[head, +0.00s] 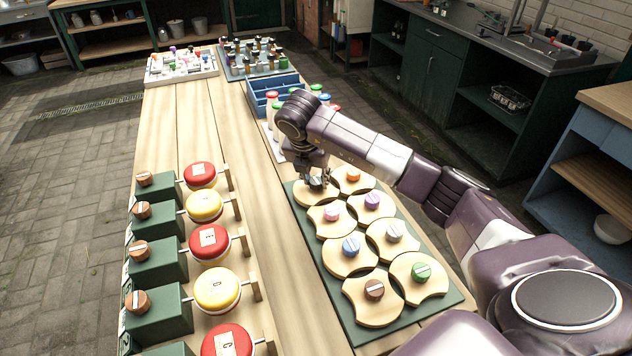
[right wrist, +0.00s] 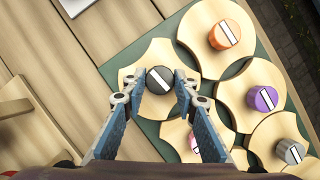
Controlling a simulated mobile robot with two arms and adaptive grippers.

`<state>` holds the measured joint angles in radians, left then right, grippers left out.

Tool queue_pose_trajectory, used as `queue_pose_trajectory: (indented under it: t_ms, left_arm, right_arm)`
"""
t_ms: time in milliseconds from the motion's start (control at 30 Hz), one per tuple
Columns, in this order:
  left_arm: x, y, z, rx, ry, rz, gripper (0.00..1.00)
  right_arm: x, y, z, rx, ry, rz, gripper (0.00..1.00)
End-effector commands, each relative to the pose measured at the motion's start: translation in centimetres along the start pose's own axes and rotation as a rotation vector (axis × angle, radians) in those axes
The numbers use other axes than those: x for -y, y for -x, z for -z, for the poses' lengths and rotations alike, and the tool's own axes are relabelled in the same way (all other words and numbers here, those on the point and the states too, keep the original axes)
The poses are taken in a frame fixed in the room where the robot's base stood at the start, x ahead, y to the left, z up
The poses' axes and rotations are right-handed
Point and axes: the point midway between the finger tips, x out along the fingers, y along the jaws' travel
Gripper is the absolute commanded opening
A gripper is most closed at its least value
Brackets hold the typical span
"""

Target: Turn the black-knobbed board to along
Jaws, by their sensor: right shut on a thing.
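The black-knobbed board (head: 310,200) is a pale wooden piece with rounded ends and scooped sides, at the far left corner of the green base (head: 343,314). My right gripper (head: 318,181) reaches down over it and partly hides it in the head view. In the right wrist view the black knob (right wrist: 159,80) sits between the two fingertips, which are shut on it. Its white line runs slantwise from upper left to lower right. The board (right wrist: 145,57) shows around the knob. My left gripper is not in view.
Neighbouring boards with orange (head: 353,174), pink (head: 332,213) and purple (head: 372,201) knobs lie close beside it. Red and yellow discs on green blocks (head: 158,262) line the left. A blue crate (head: 262,98) and bottles stand behind. Bare tabletop (head: 262,225) runs between.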

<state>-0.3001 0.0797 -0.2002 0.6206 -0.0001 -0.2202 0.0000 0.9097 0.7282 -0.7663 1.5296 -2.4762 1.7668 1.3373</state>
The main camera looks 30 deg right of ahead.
Motion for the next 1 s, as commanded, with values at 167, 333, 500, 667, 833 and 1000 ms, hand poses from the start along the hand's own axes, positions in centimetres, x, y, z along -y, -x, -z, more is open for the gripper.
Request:
queue_pose_trajectory:
  t_ms: [167,333,500,667,833,1000]
  left_arm:
    - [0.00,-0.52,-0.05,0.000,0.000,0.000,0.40]
    - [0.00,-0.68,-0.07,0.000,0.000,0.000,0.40]
    - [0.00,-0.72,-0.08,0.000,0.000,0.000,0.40]
    - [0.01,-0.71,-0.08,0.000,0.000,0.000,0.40]
    - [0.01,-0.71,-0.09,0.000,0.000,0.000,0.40]
    - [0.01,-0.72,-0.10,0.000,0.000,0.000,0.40]
  right_arm:
    - [-0.16,0.06,-0.16,0.004,-0.076,0.028,0.02]
    - [-0.18,0.13,-0.22,0.004,-0.116,0.043,0.02]
    - [-0.14,0.14,-0.24,0.004,-0.132,0.050,0.03]
    - [-0.13,0.15,-0.25,0.004,-0.134,0.051,0.02]
    - [-0.13,0.15,-0.25,0.004,-0.133,0.051,0.02]
    - [-0.13,0.11,-0.18,0.003,-0.132,0.051,0.43]
